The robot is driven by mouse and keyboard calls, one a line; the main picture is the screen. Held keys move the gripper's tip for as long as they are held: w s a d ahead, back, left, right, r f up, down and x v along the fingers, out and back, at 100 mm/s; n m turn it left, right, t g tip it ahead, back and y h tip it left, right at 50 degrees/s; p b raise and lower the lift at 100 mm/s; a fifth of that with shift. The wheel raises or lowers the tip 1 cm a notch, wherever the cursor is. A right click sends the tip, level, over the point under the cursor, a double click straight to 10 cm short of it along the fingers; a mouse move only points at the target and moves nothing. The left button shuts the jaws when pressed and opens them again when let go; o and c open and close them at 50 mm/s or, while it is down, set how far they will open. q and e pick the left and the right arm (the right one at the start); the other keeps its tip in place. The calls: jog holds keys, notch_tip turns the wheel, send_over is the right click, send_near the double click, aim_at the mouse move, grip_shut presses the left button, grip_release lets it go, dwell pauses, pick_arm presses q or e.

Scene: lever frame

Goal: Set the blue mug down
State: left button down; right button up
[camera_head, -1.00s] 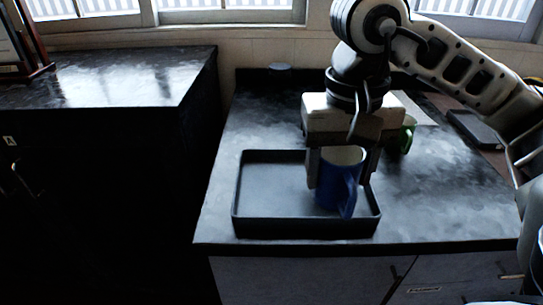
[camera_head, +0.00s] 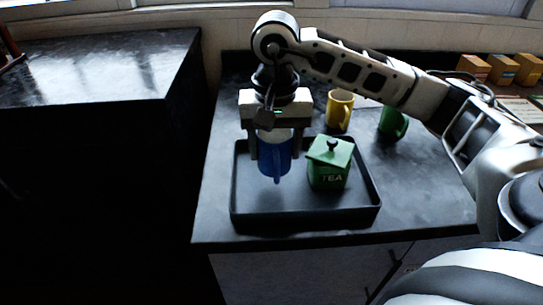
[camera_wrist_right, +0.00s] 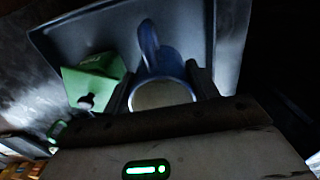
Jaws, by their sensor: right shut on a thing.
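My right gripper (camera_head: 275,155) is shut on the blue mug (camera_head: 274,162), one finger on each side of it. The mug is upright over the left, back part of the black tray (camera_head: 233,200), its handle facing the camera. I cannot tell whether its base touches the tray floor. In the wrist view the mug's rim (camera_wrist_right: 162,95) and handle (camera_wrist_right: 153,50) show between the fingers, over the tray floor. My left gripper is not in view.
A green TEA canister (camera_head: 329,168) stands in the tray, right of the mug. Behind the tray are a yellow mug (camera_head: 339,110) and a green mug (camera_head: 393,122). Small orange boxes (camera_head: 502,69) stand at the back right. The tray's front is clear.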

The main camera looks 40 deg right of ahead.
aim_at(271, 161)
jog(key=shift+w+f, duration=0.25)
jog(key=f+p, duration=0.1)
jog(key=f, duration=0.2)
jog(key=shift+w+f, duration=0.1)
jog(key=shift+w, duration=0.1)
jog(key=shift+f, duration=0.2)
jog(key=shift+f, duration=0.1)
jog(key=shift+f, duration=0.15)
jog(key=o, duration=1.1)
